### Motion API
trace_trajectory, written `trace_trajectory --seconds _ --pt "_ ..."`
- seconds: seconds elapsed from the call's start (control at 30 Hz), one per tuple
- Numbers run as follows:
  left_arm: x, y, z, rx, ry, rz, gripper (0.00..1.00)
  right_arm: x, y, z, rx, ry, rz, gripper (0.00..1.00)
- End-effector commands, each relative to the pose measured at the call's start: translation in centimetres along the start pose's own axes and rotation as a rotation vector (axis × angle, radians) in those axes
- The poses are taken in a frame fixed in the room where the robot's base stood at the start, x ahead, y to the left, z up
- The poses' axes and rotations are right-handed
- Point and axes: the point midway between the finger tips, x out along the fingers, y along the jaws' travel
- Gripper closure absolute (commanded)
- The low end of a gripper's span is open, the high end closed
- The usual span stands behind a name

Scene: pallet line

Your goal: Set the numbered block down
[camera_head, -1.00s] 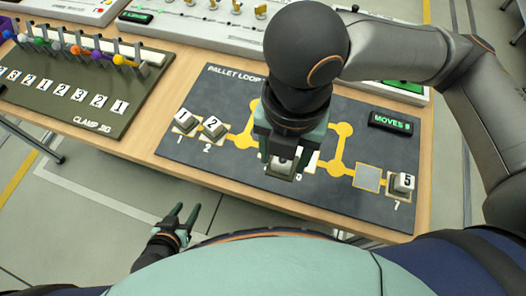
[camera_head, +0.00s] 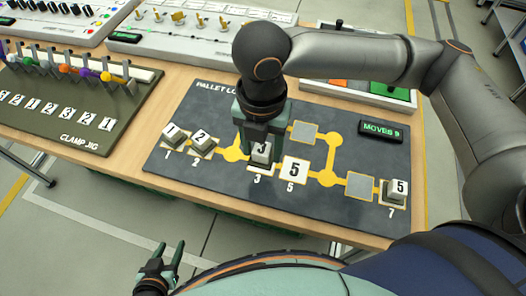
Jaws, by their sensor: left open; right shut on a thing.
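My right gripper (camera_head: 262,140) is shut on a pale block (camera_head: 262,154) whose top seems to show a 3, partly hidden by the fingers. The block is at the square marked 3 on the dark pallet loop board (camera_head: 225,185); I cannot tell whether it touches the board. Block 1 (camera_head: 172,133) and block 2 (camera_head: 202,141) sit at squares 1 and 2. Block 5 (camera_head: 396,188) sits at square 7. My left gripper (camera_head: 174,260) is open and empty, off the table's front edge.
Two bare grey squares (camera_head: 303,132) (camera_head: 361,186) lie on the yellow track. A display (camera_head: 381,131) appears to read MOVES 9. The clamp jig (camera_head: 75,118) with coloured levers stands left, and other panels (camera_head: 190,30) line the back.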

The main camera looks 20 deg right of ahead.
Motion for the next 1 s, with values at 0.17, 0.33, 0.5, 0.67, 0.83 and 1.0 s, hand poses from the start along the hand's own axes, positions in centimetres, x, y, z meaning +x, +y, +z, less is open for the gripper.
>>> trace_trajectory --seconds 0.17,0.33,0.5,0.67,0.83,1.0 --pt "0.3 0.0 0.3 0.000 0.001 0.000 0.50 2.4 0.4 1.9 0.003 0.001 0.001 1.00" --pt "0.4 0.0 0.3 0.000 0.001 0.000 0.50 3.2 0.6 2.6 0.001 0.000 0.001 1.00" --pt "0.6 -0.1 0.5 0.000 0.001 0.000 0.50 5.2 0.6 3.2 0.001 0.000 -0.002 1.00" --pt "0.6 -0.1 0.6 0.000 0.002 0.000 0.50 6.9 0.7 3.2 0.000 -0.001 0.001 1.00" --pt "0.6 -0.1 0.6 0.000 0.002 0.000 0.50 6.9 0.7 3.1 -0.001 -0.001 0.002 1.00" --pt "0.6 -0.1 0.5 0.000 0.002 0.000 0.50 7.2 0.7 3.1 -0.001 -0.001 0.001 1.00"
